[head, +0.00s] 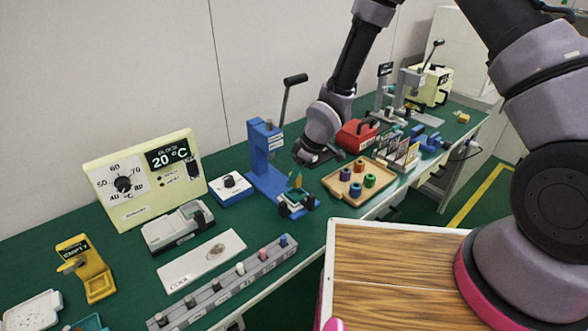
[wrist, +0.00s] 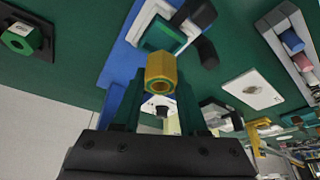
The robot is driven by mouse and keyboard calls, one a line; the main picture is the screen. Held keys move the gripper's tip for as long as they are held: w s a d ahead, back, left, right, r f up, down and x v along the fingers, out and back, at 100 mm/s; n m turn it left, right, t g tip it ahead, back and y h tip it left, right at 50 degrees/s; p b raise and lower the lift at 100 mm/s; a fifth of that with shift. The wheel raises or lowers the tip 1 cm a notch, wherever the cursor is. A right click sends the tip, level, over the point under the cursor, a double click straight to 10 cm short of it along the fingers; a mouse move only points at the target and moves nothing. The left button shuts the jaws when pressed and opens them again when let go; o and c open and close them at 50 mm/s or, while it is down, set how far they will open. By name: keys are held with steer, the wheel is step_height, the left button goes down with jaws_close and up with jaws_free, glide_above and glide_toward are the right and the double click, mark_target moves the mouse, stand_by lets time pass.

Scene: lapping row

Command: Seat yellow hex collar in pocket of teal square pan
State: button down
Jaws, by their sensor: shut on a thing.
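The yellow hex collar (wrist: 161,72) is gripped between the green fingertips of my gripper (wrist: 160,88). Its round bore shows in the wrist view. In the head view my gripper (head: 297,183) is over the front of the blue press, and the collar is too small there to make out clearly. A teal square pan (wrist: 158,40) sits in a pale frame on the blue base, just beyond the collar in the wrist view. The collar overlaps its near edge in that view, so I cannot tell the gap. The pan also shows low under my gripper (head: 292,200). Its pocket is partly hidden.
Black clamp pieces (wrist: 207,52) stand beside the pan. The blue press (head: 262,150) with its raised lever is behind it. A wooden tray (head: 335,188) with several coloured collars lies to the right. A grey rail (head: 225,293) and a white plate (head: 200,262) are at front left.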

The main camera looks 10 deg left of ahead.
steer(key=shift+f, duration=0.95)
steer(key=shift+f, duration=0.8)
stand_by(0.8)
steer(key=shift+c, duration=1.8)
jaws_free()
steer(key=v, duration=1)
steer(key=shift+d+r, duration=0.2)
steer(key=shift+r, duration=0.2)
